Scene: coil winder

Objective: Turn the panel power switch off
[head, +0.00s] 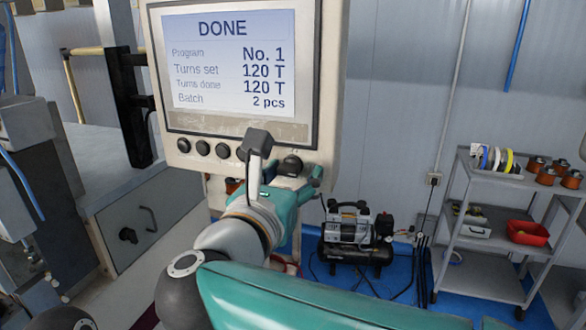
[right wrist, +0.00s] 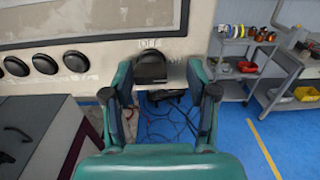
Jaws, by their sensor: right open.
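The grey control panel (head: 325,95) stands in front of me with its screen (head: 230,75) lit and reading DONE. In the right wrist view the switch (right wrist: 152,68) shows between the two fingers. My right gripper (head: 296,188) is open and empty, just below and in front of the switch in the head view. The fingers (right wrist: 167,97) stand on either side of it; contact cannot be told. My left gripper is out of view.
Several round black buttons (head: 202,148) line the panel's lower edge left of the switch. A compressor (head: 350,232) stands on the blue floor behind. A grey cart (head: 485,235) with spools and a red bin (head: 527,233) stands at right. A machine cabinet (head: 150,222) is at left.

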